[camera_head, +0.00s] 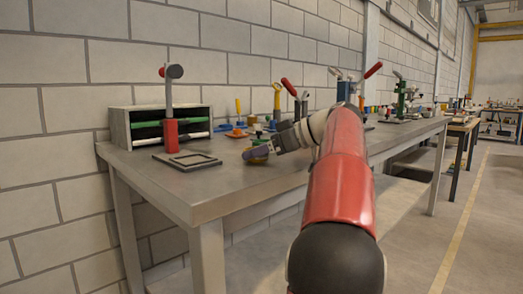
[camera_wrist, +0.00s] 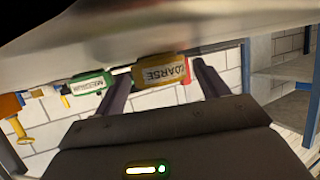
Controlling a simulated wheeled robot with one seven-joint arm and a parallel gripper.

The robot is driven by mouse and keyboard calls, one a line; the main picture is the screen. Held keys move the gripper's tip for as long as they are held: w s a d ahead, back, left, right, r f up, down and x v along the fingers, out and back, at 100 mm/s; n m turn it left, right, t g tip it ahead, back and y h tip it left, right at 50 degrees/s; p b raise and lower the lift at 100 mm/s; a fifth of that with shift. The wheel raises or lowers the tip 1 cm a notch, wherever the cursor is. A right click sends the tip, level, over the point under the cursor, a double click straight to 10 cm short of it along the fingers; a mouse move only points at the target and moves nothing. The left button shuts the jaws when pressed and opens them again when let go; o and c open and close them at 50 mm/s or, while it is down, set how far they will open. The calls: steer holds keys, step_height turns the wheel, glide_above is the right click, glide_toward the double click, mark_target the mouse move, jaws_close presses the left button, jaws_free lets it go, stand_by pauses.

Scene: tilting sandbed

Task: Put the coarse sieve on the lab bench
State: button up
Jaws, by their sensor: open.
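The coarse sieve (camera_wrist: 160,74) has a yellow-brown rim with a label reading COARSE. In the wrist view it sits between the two fingers of my gripper (camera_wrist: 160,72), which are open with space on both sides. In the head view the sieve (camera_head: 258,158) is a small ochre shape on the lab bench (camera_head: 225,181), partly hidden by my gripper (camera_head: 264,147) at its right. The bench top also spans the upper part of the wrist view (camera_wrist: 190,38). A green sieve labelled MEDIUM (camera_wrist: 88,84) is left of the coarse one in the wrist view.
A flat dark square frame (camera_head: 187,161) and a box holding green and white rods (camera_head: 158,125) stand at the bench's left. Several tools crowd the wall side. The bench's front left is clear.

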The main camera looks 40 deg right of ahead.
steer(key=shift+r, duration=0.15)
steer(key=shift+s+d+r, duration=0.1)
steer(key=shift+s, duration=0.05)
steer(key=p+v, duration=0.2)
steer(key=v, duration=0.8)
steer(key=shift+s+d+r, duration=0.1)
steer(key=shift+s+d, duration=0.15)
steer(key=shift+s, duration=0.1)
steer(key=shift+s+d+r, duration=0.15)
steer(key=shift+s, duration=0.2)
